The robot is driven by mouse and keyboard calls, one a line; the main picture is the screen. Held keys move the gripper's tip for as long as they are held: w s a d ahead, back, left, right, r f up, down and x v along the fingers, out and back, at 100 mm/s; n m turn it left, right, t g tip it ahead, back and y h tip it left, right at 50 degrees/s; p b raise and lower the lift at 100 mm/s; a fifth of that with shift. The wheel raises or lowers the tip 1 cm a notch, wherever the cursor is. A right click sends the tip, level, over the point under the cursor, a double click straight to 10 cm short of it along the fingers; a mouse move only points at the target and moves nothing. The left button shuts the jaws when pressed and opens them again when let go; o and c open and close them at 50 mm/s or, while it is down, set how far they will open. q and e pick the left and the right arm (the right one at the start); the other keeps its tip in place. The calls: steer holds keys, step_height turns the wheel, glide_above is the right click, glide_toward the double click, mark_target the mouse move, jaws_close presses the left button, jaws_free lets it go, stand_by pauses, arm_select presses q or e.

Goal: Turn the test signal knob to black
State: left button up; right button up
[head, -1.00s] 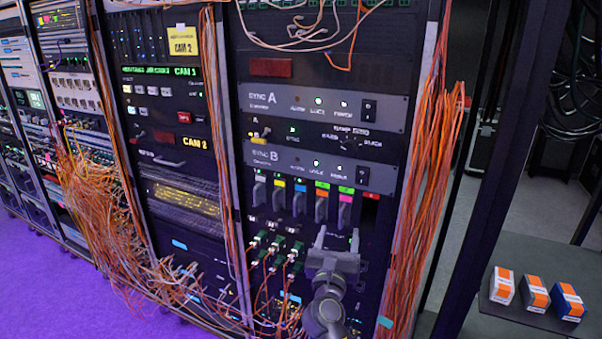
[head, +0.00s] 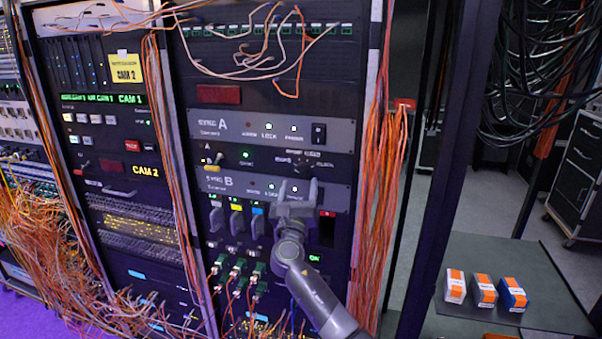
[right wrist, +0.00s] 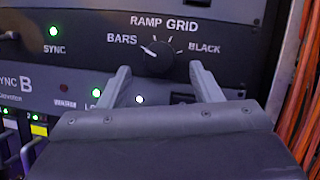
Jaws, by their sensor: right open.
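The test signal knob (head: 303,163) is a small black knob on the dark panel between the SYNC A and SYNC B units. In the right wrist view the knob (right wrist: 157,58) has a white pointer aimed up and left, toward BARS. RAMP and GRID are printed above it, BLACK to its right. My right gripper (head: 297,188) is open and empty in front of the SYNC B unit, just below the knob. In the right wrist view its two fingers (right wrist: 160,76) stand apart below and to either side of the knob, not visibly touching it. My left gripper is not in view.
Orange cables (head: 380,190) hang down the rack's right edge. Colored-tag levers (head: 237,220) sit below SYNC B, some hidden by my right arm. A shelf (head: 470,255) at the right holds three small boxes. Loose cables cross the rack's top panel.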

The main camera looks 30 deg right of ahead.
mark_target(302, 175)
steer(key=shift+x, duration=1.95)
steer(key=shift+f, duration=0.1)
steer(key=c, duration=1)
